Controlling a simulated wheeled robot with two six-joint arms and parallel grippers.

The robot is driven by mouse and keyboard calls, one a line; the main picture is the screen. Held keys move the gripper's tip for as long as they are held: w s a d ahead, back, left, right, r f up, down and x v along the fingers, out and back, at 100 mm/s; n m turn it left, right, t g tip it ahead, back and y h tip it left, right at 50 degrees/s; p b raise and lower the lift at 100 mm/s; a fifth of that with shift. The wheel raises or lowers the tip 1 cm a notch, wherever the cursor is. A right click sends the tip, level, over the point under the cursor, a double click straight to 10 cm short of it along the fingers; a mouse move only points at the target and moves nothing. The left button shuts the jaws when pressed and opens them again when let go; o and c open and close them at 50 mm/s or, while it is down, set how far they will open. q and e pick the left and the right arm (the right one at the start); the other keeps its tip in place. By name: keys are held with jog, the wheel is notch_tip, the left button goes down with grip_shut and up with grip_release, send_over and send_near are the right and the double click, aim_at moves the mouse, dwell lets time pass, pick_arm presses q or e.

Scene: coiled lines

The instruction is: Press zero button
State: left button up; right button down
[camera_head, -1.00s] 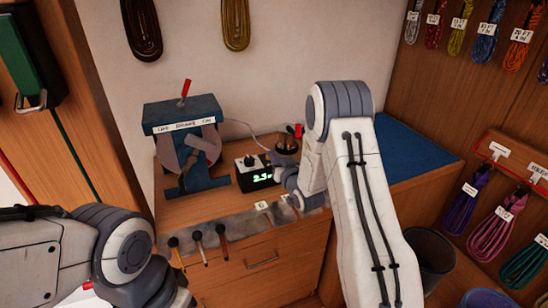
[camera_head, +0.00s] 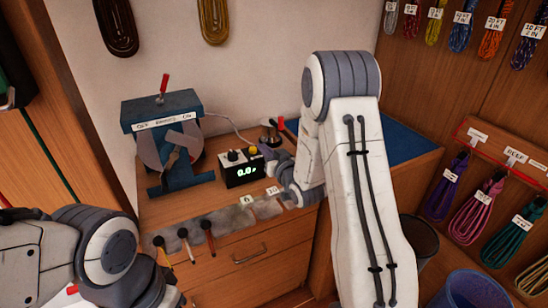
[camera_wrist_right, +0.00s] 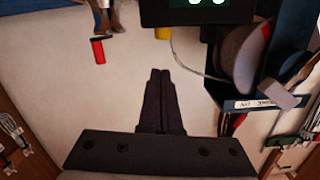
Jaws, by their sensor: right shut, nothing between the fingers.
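The black box (camera_head: 241,175) with a green display stands on the wooden counter, and its display reads about 0.0. A yellow button (camera_head: 253,150) and a black knob (camera_head: 233,155) sit on its top. My right gripper (camera_head: 266,152) is just right of the yellow button, partly hidden by its own wrist. In the wrist view my right gripper (camera_wrist_right: 160,72) is shut and empty, its tips a little apart from the yellow button (camera_wrist_right: 162,33) in the picture. The box (camera_wrist_right: 197,14) shows at the top edge there. My left arm is at lower left; its gripper is out of frame.
A blue machine (camera_head: 160,110) with a red-handled lever stands left of the box. A small red-handled object (camera_head: 271,132) is behind my right gripper. Several tools hang on the counter front (camera_head: 183,238). Coiled ropes hang on the right wall (camera_head: 480,210).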

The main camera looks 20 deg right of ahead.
pick_arm(q)
jog(key=shift+f+b, duration=0.45)
jog(key=shift+f, duration=0.2)
pick_arm(e)
jog(key=s, duration=0.5)
jog(key=shift+s+d+r, duration=0.25)
jog(key=shift+r, duration=0.1)
